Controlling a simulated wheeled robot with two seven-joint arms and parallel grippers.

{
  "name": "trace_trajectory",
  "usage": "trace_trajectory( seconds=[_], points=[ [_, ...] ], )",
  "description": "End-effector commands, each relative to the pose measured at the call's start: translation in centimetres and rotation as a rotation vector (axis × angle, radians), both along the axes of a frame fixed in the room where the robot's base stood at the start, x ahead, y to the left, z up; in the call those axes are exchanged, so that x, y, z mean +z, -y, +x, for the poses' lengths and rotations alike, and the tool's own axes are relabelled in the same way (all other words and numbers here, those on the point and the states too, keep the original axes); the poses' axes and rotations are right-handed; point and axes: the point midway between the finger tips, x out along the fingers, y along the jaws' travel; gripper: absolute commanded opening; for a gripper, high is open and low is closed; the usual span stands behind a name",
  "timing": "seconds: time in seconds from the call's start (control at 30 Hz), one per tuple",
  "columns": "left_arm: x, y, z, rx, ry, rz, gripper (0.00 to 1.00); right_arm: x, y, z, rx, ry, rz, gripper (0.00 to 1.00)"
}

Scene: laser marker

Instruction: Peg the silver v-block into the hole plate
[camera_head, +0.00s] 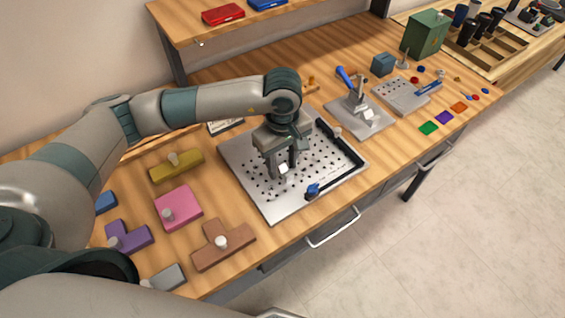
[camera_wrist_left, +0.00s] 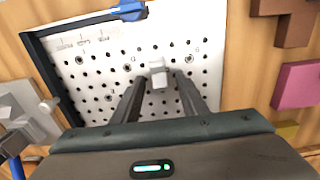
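The hole plate (camera_head: 322,176) is a silver board with rows of dark holes, flat on the wooden bench; it fills much of the left wrist view (camera_wrist_left: 95,72). A small pale silver block, seemingly the v-block (camera_head: 284,169), is at the plate, and it shows in the left wrist view (camera_wrist_left: 158,74). My left gripper (camera_head: 286,170) points down over the plate with its fingers apart, one on each side of the block. In the left wrist view small gaps show between the fingertips (camera_wrist_left: 159,82) and the block. Whether its peg is seated in a hole is hidden. My right gripper is out of view.
A black rail (camera_head: 341,148) and a blue clamp (camera_head: 313,190) edge the plate. Pink (camera_head: 179,207), brown (camera_head: 224,246), purple (camera_head: 128,237) and olive (camera_head: 176,166) knobbed pieces lie to the left. A toggle clamp fixture (camera_head: 359,117) stands to the right.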

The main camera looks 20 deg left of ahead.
Motion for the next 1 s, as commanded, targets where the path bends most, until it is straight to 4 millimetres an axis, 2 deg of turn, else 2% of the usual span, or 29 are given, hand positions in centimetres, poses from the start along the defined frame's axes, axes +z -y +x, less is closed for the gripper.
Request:
trace_trajectory(
  seconds=[0.33,0.53,0.67,0.87,0.97,1.0],
  points=[
    [0.1,0.0,0.0,0.0,0.0,0.0,0.38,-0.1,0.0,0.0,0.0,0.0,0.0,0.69],
    [1.3,0.0,0.1,0.0,0.001,0.0,0.38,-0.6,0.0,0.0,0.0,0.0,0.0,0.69],
    [3.0,0.0,0.1,-0.002,0.004,0.0,0.38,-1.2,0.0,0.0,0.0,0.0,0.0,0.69],
    [6.7,0.0,0.2,-0.001,0.006,-0.001,0.38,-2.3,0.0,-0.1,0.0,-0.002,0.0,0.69],
    [8.8,0.0,0.1,-0.002,0.006,0.0,0.38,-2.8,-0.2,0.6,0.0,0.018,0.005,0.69],
    [9.6,0.0,0.1,-0.001,0.005,-0.001,0.38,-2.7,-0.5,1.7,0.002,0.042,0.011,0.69]
  ],
)
